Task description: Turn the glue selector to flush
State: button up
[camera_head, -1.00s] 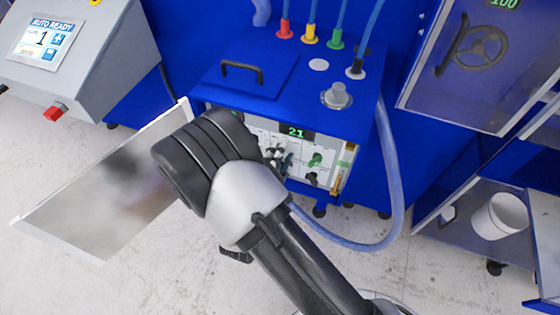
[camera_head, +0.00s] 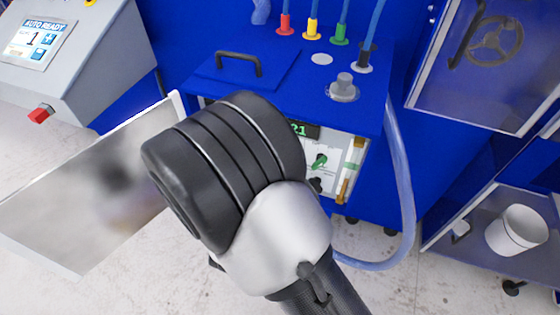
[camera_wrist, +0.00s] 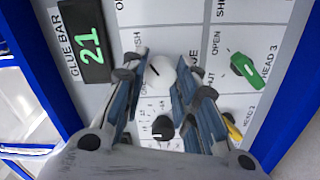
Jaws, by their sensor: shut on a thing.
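The control panel (camera_wrist: 130,12) fills most of the wrist view, turned on its side. The glue selector (camera_wrist: 160,76), a pale round knob, sits between my fingertips. My gripper (camera_wrist: 164,64) is shut on it, with one blue-grey finger on each side. The fingers partly cover the lettering around it; "SH" shows on one side. The way the selector points cannot be read clearly. In the head view my arm hides the selector and the gripper.
A black knob (camera_wrist: 163,127) lies between the fingers, nearer the palm. A green knob (camera_wrist: 243,69) marked HEAD 3 is at the right. The GLUE BAR display (camera_wrist: 87,42) reads 21. A tilted metal plate (camera_head: 70,205) stands left of my arm; a hose (camera_head: 402,190) hangs right.

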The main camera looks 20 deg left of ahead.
dwell(0.4)
jog(key=o, duration=1.1)
jog(key=s, duration=0.8)
jog(key=s+a, duration=0.1)
jog(key=s, duration=0.3)
jog(key=shift+d, duration=0.1)
